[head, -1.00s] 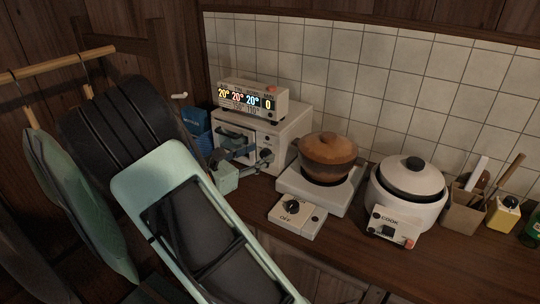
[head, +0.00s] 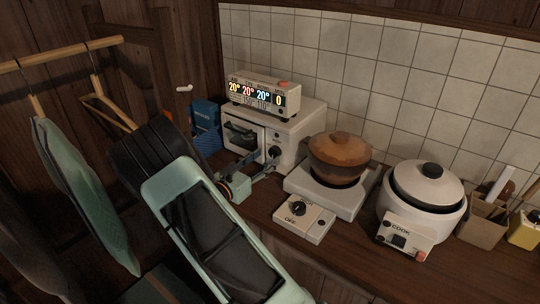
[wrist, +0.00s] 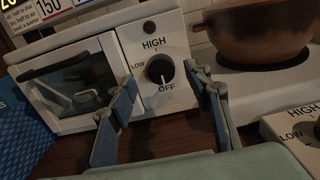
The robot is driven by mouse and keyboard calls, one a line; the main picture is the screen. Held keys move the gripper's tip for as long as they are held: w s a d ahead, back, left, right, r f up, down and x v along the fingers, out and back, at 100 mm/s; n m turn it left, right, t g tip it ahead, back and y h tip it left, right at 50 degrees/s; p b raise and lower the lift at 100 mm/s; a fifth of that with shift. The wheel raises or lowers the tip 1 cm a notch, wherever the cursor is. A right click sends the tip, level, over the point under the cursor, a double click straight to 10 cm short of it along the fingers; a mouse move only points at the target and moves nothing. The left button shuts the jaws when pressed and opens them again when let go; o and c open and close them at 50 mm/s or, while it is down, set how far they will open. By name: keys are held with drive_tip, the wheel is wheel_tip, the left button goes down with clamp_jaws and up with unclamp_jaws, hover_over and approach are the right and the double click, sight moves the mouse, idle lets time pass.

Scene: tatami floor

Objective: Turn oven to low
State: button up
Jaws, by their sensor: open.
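The oven (head: 300,118) is a small white box oven against the tiled wall, with a glass door (wrist: 70,80) on its left and a control panel on its right. Its dark round knob (wrist: 160,69) sits on that panel, and also shows in the head view (head: 274,152). HIGH is printed above the knob, LOW to its left and OFF below. The knob's pale mark appears to point down towards OFF. My gripper (wrist: 160,77) is open and empty in front of the panel, one finger on each side of the knob. Contact with the knob cannot be told.
A digital display box (head: 264,94) stands on the oven. To the right are a hotplate (head: 345,203) with a brown pot (head: 338,155), its dial box (head: 303,218), and a white cooker (head: 424,204). A blue box (head: 205,127) stands left of the oven. Clothes hang at left.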

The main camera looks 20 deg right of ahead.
sight(273, 153)
drive_tip(key=shift+x, duration=1.6)
drive_tip(key=c, duration=1.1)
